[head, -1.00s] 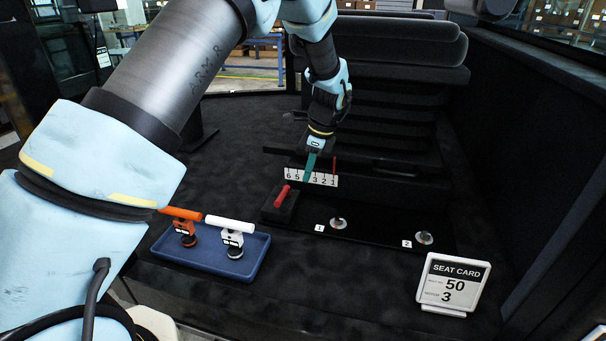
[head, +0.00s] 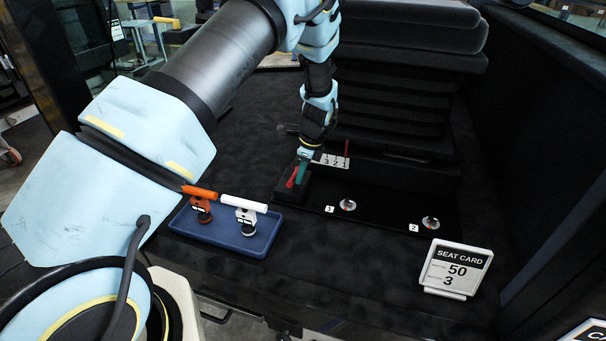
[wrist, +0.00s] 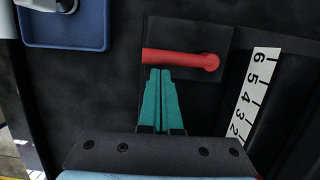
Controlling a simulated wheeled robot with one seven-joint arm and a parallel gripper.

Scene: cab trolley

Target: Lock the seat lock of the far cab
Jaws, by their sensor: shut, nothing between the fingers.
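The red lever (head: 292,181) sits on a black block (head: 302,191) on the cab floor, left of the number strip. The wrist view shows the red lever (wrist: 185,57) lying across the block, its round end at the right. My gripper (head: 303,170) has teal fingers pressed together, with nothing between them. In the wrist view, the tips of my gripper (wrist: 160,71) are right at the lever's edge, near its left half; I cannot tell whether they touch. In the head view the fingers partly hide the lever.
A white number strip (head: 332,160) lies before the black seat (head: 395,85), with a red pointer (head: 346,148) near 1. Two round metal fittings, labelled 1 (head: 348,204) and 2 (head: 430,223), are to the right. A blue tray (head: 225,232) holds orange-handled and white-handled tools. A seat card (head: 455,268) reads 50 and 3.

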